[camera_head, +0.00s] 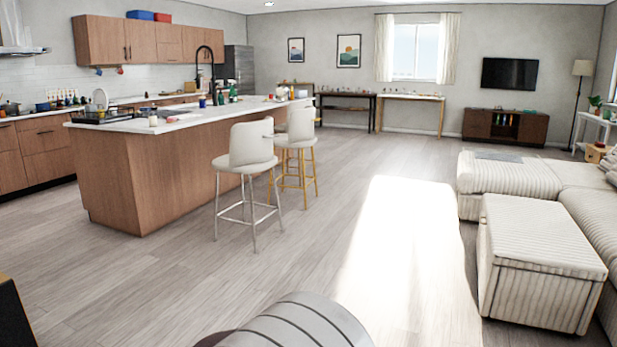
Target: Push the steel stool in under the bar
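The steel stool (249,157) has a cream seat and back on thin silver legs with a footrest ring. It stands upright on the floor beside the long side of the island, out from under the overhang. The bar is the white countertop (190,119) of the wood-panelled island (150,180). A second stool (301,139) with a cream seat and gold legs stands just behind the steel stool, partly hidden by it. Neither of my grippers shows in the head view.
A striped cream sofa (505,176) and ottoman (538,250) stand at the right. The wood floor (390,230) between island and sofa is clear. The island top holds a dish rack (100,114), bottles and a black faucet (205,68). Kitchen cabinets line the left wall.

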